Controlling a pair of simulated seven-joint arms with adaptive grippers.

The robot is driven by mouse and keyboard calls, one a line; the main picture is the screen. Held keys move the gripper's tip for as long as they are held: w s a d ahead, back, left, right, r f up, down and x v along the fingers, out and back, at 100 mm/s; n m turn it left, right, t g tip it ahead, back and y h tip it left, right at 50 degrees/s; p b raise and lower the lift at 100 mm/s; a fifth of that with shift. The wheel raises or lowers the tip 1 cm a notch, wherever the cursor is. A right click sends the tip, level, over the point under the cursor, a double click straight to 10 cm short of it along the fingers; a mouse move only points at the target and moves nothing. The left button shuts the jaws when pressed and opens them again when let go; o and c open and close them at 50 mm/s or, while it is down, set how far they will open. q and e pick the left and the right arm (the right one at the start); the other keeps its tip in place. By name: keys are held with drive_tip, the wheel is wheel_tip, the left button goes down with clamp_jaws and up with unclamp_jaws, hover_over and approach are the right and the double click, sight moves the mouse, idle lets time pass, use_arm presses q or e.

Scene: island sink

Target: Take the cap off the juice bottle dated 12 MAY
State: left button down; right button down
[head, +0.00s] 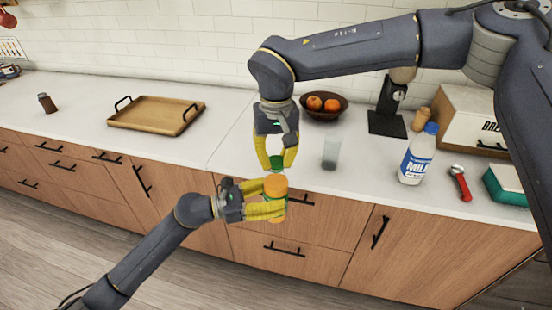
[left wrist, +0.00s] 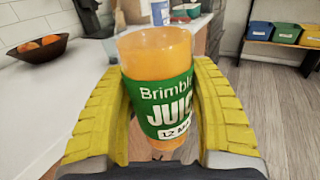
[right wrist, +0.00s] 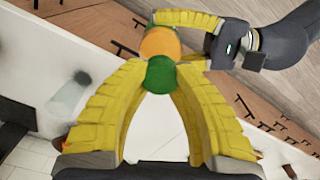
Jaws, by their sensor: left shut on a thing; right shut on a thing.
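The juice bottle (head: 275,186), orange with a green label, is held upright in front of the counter edge. My left gripper (head: 280,203) is shut around its sides. In the left wrist view the bottle's label (left wrist: 165,103) reads "Brimble JUICE" and a white date tag starting "12 MA", its end cut off by a finger. No cap shows on the bottle's top there. My right gripper (head: 277,164) points down above the bottle, shut on the green cap (right wrist: 160,74). The cap appears just above the bottle and apart from it; the bottle's orange top (right wrist: 160,42) shows beside it.
A glass (head: 331,153), a milk bottle (head: 417,155) and a red-handled tool (head: 460,184) stand or lie on the counter to the right. Behind are a fruit bowl (head: 324,112) and a bread box (head: 475,120). A wooden tray (head: 155,115) lies left. The counter between tray and glass is mostly clear.

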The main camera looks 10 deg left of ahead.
drive_tip(key=shift+w, duration=0.1)
drive_tip(key=c, duration=1.2)
unclamp_jaws()
drive_tip(key=shift+o, duration=0.2)
